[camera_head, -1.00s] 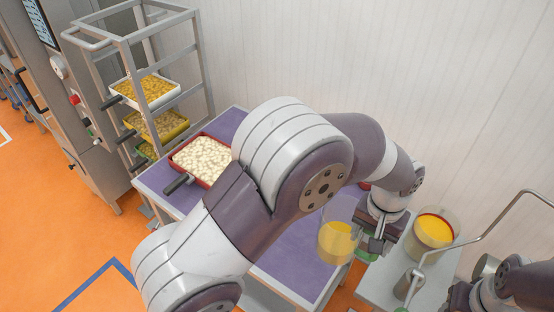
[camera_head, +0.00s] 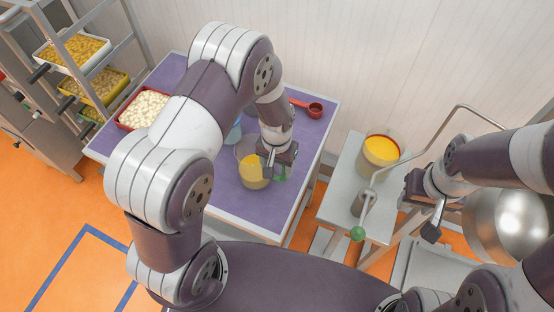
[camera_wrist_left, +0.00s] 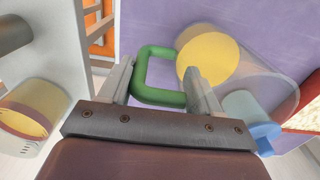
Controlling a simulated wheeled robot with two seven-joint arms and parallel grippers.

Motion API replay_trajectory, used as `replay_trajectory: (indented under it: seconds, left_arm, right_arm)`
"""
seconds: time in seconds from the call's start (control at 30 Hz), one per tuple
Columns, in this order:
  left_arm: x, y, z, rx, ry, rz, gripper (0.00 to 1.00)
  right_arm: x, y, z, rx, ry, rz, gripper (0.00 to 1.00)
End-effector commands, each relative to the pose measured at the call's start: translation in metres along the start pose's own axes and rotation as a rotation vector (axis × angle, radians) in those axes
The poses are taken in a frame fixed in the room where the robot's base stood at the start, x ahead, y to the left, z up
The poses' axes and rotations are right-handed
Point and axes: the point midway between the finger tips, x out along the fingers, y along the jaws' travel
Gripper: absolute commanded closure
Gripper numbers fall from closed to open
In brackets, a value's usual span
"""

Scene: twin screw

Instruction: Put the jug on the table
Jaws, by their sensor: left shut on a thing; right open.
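The jug (camera_head: 252,172) is clear, with orange-yellow content and a green handle. In the head view it is over the right part of the purple-topped table (camera_head: 215,197); I cannot tell whether its base touches. My left gripper (camera_head: 272,168) is shut on the jug's handle. In the left wrist view the green handle (camera_wrist_left: 142,72) runs between the fingers, and the jug's yellow content (camera_wrist_left: 208,56) shows beyond. My right gripper (camera_head: 432,218) is open and empty, right of the small stand.
A red tray of pale pieces (camera_head: 144,108) and a red scoop (camera_head: 312,109) lie on the table. A blue item (camera_head: 234,133) is close to the jug. A red-rimmed yellow container (camera_head: 380,153) stands on the side stand, by a steel bowl (camera_head: 508,222).

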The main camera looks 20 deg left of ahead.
Motion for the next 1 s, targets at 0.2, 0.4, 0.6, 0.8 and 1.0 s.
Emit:
replay_trajectory:
  seconds: [0.2, 0.4, 0.6, 0.8, 1.0]
  left_arm:
    - [0.001, 0.0, -0.001, 0.0, 0.004, 0.0, 1.0]
    - [0.004, 0.0, -0.001, 0.0, 0.002, 0.0, 0.12]
    - [0.003, 0.0, -0.001, 0.0, 0.002, 0.0, 0.12]
    - [-0.005, 0.0, -0.001, 0.0, 0.004, 0.0, 0.12]
    - [-0.045, 0.0, -0.002, 0.0, 0.008, 0.0, 0.12]
  right_arm:
    - [0.0, 0.0, 0.0, 0.0, -0.001, 0.0, 0.57]
    - [0.002, 0.0, 0.0, 0.0, -0.001, 0.0, 0.57]
    - [0.002, 0.0, 0.0, 0.0, -0.001, 0.0, 0.57]
    - [0.004, 0.0, 0.001, 0.0, 0.0, 0.0, 0.57]
    - [0.017, 0.0, 0.002, 0.0, -0.001, 0.0, 0.57]
